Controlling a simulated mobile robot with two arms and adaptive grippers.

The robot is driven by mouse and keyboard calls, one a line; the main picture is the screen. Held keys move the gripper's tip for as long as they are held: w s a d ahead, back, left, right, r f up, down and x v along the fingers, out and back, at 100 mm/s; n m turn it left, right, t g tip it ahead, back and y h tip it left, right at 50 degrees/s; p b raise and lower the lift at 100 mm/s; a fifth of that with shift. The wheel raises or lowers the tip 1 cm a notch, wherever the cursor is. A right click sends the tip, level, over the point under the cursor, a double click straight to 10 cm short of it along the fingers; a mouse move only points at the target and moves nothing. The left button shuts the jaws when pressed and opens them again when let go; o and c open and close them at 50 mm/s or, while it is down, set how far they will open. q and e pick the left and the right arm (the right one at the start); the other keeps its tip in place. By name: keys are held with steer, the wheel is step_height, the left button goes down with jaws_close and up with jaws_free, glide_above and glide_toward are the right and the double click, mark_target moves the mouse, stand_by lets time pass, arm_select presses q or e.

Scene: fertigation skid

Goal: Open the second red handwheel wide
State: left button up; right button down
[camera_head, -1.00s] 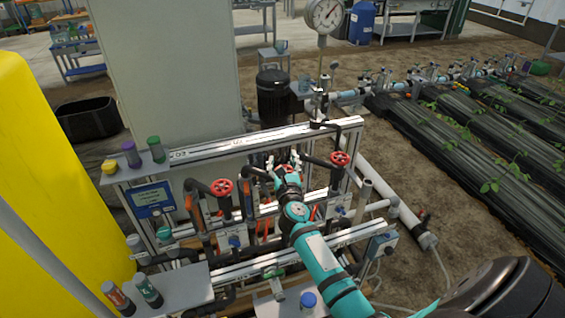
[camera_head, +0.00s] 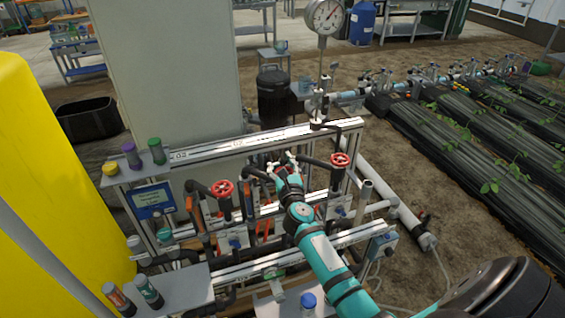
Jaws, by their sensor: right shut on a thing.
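Three red handwheel positions stand in a row on the skid's pipe frame. The left red handwheel (camera_head: 222,188) and the right red handwheel (camera_head: 340,160) show clearly, with nothing touching them. My right gripper (camera_head: 281,164), at the end of a teal arm from the lower right, is at the middle position, between these two. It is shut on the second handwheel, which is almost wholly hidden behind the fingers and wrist. How far that wheel is turned cannot be seen. My left gripper is not in view.
A pressure gauge (camera_head: 325,16) rises on a thin stem behind the frame. Upper and lower metal rails (camera_head: 270,139) run across the skid. Small bottles (camera_head: 157,151) stand on its left shelves. A yellow tank (camera_head: 50,190) fills the left side.

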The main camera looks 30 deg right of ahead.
mark_target(272, 180)
steer(key=a+n+g+y+b, duration=0.1)
steer(key=n+y+b, duration=0.1)
steer(key=n+y, duration=0.2)
steer(key=a+n+g+y+b, duration=0.1)
steer(key=n+y, duration=0.3)
steer(key=y, duration=0.4)
steer(key=a+f+n+g+y+b, duration=0.1)
steer(key=a+n+y+b, duration=0.1)
steer(key=y, duration=0.4)
steer(key=shift+s+a+f+n+b, duration=0.1)
steer(key=shift+s+n+b, duration=0.3)
steer(key=shift+n+b, duration=0.65)
steer(key=shift+s+a+r+n+g+y+b, duration=0.15)
steer(key=shift+n+g+y+b, duration=0.4)
steer(key=shift+n+g+y, duration=0.1)
steer(key=shift+s+a+r+n+g+y+b, duration=0.1)
steer(key=shift+s+a+n+g+y+b, duration=0.05)
steer(key=shift+n+g+y+b, duration=0.45)
steer(key=c, duration=1.4)
jaws_free()
steer(key=o, duration=0.7)
steer(key=shift+s+d+r+y, duration=0.2)
steer(key=shift+r+y, duration=0.05)
steer(key=shift+o, duration=0.4)
steer(key=shift+w, duration=0.15)
